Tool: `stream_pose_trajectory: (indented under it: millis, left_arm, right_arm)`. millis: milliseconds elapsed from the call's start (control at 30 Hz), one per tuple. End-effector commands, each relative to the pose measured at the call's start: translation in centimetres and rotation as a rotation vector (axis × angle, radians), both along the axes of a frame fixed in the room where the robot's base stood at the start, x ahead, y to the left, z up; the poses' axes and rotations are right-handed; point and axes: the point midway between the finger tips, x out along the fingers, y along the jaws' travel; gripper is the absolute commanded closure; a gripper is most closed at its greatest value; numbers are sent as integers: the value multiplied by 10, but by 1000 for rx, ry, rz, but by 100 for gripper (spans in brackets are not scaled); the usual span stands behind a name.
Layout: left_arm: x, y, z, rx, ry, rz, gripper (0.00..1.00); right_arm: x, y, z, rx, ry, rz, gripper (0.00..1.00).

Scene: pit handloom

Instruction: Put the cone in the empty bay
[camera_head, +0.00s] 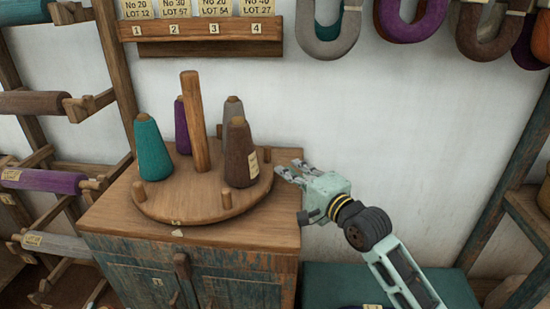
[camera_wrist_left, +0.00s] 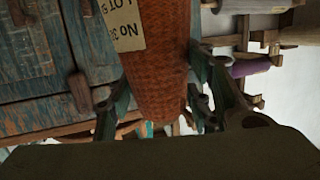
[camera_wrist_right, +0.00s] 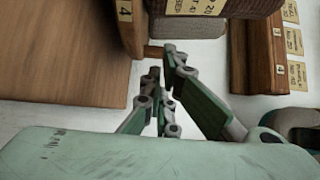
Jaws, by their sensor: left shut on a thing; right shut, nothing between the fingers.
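My left gripper (camera_wrist_left: 160,106) is shut on a rust-orange cone (camera_wrist_left: 158,60) with a pale paper label; both are outside the head view. A round wooden turntable (camera_head: 190,213) stands on a cabinet, with a central post (camera_head: 195,120) and short pegs. It carries a teal cone (camera_head: 151,150), a purple cone (camera_head: 182,128), a grey cone (camera_head: 233,108) and a brown labelled cone (camera_head: 240,155). The front bay (camera_head: 180,200), between two pegs, holds no cone. My right gripper (camera_head: 287,172) is shut and empty beside the turntable's right edge; it also shows in the right wrist view (camera_wrist_right: 162,63).
The cabinet (camera_head: 220,262) has worn blue-green doors. A numbered wooden rack (camera_head: 200,48) with lot cards hangs on the wall behind. Hanks of yarn (camera_head: 400,22) hang at upper right. A frame of wound spools (camera_head: 45,180) stands at left. White wall lies right of the cabinet.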

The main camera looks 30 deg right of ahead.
Motion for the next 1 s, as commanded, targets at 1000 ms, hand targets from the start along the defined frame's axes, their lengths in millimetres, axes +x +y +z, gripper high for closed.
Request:
stream_pose_trajectory:
  millis: [1000]
  left_arm:
    - [0, 0, 8, -1, -2, 0, 100]
  right_arm:
    - [79, 5, 1, 1, 1, 0, 100]
